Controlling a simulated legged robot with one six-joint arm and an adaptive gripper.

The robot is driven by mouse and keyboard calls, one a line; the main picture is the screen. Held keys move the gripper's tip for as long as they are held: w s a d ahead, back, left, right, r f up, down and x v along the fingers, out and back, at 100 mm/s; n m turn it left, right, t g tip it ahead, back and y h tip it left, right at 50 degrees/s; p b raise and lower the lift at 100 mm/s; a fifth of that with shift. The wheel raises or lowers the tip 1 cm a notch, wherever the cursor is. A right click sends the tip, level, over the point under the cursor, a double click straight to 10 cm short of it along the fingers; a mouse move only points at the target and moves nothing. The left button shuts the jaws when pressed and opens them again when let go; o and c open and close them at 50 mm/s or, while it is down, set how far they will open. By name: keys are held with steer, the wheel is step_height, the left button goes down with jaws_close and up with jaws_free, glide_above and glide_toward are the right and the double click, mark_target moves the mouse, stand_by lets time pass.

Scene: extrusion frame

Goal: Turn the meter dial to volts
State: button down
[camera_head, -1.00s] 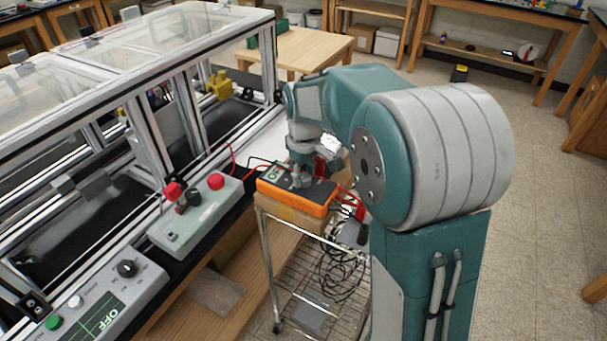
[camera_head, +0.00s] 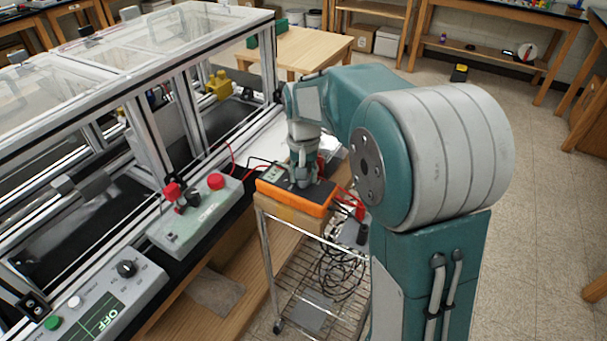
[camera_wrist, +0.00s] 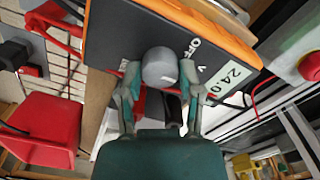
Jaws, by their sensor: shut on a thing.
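The meter (camera_head: 320,207) is a dark-faced box with an orange rim, lying on a brown block on the wire cart. In the wrist view its dark face (camera_wrist: 125,30) carries the marks OFF and V beside a grey round dial (camera_wrist: 160,64). Its display (camera_wrist: 226,78) reads 24.0. My gripper (camera_wrist: 160,76) is shut on the dial, one finger on each side. In the head view my gripper (camera_head: 301,182) points down onto the meter and hides the dial. I cannot make out which mark the dial points to.
The wire cart (camera_head: 268,262) has cables hanging below the meter. Red and black leads run from the meter. A control box (camera_head: 195,222) with red knobs stands left on the bench, near the extrusion frame (camera_head: 180,105). Open floor (camera_head: 545,200) lies right.

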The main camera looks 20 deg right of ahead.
steer(key=shift+s+f+m, duration=0.15)
steer(key=shift+f+m, duration=0.05)
steer(key=shift+m, duration=0.2)
steer(key=shift+c, duration=1.3)
jaws_free()
steer(key=shift+a, duration=0.1)
steer(key=shift+r, duration=0.1)
step_height(320, 180, up, 12)
